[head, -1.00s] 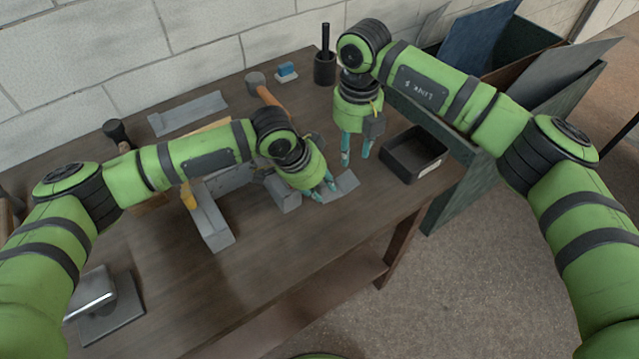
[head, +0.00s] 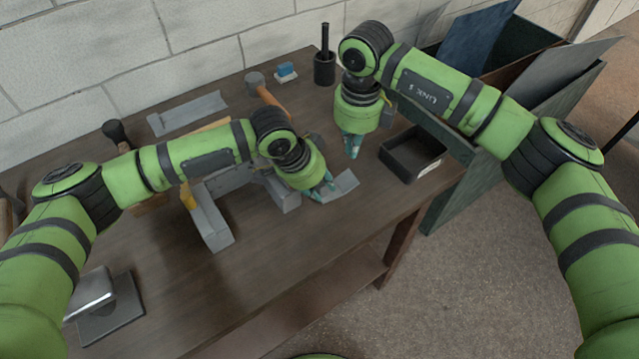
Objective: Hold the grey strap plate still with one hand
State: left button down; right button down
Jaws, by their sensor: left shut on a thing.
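The grey strap plate (head: 346,184) lies on the bench near its front edge, just right of a grey block. My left gripper (head: 322,192) comes down over the plate's left part and is shut on it; the fingers and arm hide that part. My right gripper (head: 352,153) points down above the bench, just behind the plate and apart from it. Its fingers overlap in this view, so I cannot tell whether they are open.
A black tray (head: 412,154) sits at the bench's right end. Grey blocks and bars (head: 212,222) stand left of the plate. A hammer (head: 263,90), a blue-and-white block (head: 286,73), a dark cup (head: 324,68) and a grey angle strip (head: 188,113) lie farther back.

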aim_at(352, 177)
pick_arm(q)
jog(key=shift+f, duration=0.15)
jog(key=shift+s, duration=0.1)
pick_arm(e)
jog(key=shift+w+d+f+n+t, duration=0.2)
jog(key=shift+f+n, duration=0.85)
jog(key=shift+n, duration=3.75)
jog(key=shift+s+f+n+t, duration=0.25)
jog(key=shift+f+n, duration=0.85)
jog(key=shift+n, duration=3.7)
jog(key=shift+w+d+f+n+t, duration=0.25)
jog(key=shift+f+n, duration=0.8)
jog(key=shift+n, duration=3.75)
pick_arm(q)
jog(key=shift+a+f, duration=0.1)
pick_arm(e)
jog(key=shift+s+a+f, duration=0.1)
jog(key=shift+a+f, duration=0.05)
jog(key=shift+f, duration=0.65)
pick_arm(q)
jog(key=shift+s, duration=0.1)
pick_arm(e)
jog(key=shift+s+f, duration=0.1)
jog(key=shift+f, duration=0.15)
